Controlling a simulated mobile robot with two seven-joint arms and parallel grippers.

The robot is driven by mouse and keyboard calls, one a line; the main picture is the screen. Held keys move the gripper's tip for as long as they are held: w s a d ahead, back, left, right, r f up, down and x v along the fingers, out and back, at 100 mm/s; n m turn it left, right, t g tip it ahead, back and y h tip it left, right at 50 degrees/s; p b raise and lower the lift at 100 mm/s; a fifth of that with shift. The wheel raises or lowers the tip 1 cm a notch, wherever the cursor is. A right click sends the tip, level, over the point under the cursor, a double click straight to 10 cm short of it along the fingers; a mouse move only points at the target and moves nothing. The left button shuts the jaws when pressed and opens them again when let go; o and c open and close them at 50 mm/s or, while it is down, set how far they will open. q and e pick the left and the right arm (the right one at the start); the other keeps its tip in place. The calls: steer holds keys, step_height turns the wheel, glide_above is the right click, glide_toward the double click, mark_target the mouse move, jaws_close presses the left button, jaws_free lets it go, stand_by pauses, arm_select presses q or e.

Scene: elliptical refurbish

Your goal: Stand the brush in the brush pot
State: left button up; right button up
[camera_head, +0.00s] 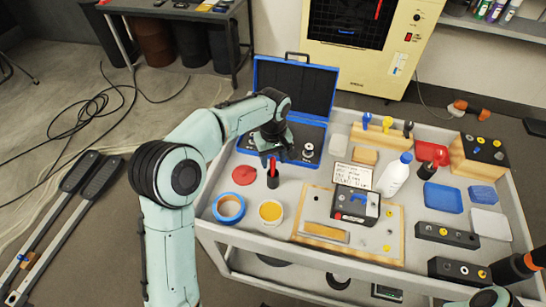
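My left gripper (273,153) points down at the back left of the cart, in front of the open blue case. Directly below its fingers is a small dark upright piece with a red top (272,178); it may be the brush, but it is too small to be sure. I cannot tell whether the fingers hold the red top or only stand over it. A dark cup-like holder (427,170) stands right of the white bottle and may be the brush pot; something red shows by its rim.
The cart (213,243) has a raised rim. Blue tape (228,208), an amber-filled cup (271,212), a red disc (244,175), a white bottle (394,176) and a wooden board (384,248) with a black device crowd it. The open blue case (260,76) stands behind.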

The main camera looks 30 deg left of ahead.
arm_select(q)
step_height(320, 180, up, 13)
steer(key=p, duration=0.2)
steer(key=shift+r, duration=0.2)
arm_select(e)
steer(key=r, duration=0.1)
steer(key=w+r, duration=0.1)
steer(key=shift+w+r, duration=0.3)
steer(key=shift+r, duration=0.1)
stand_by(0.4)
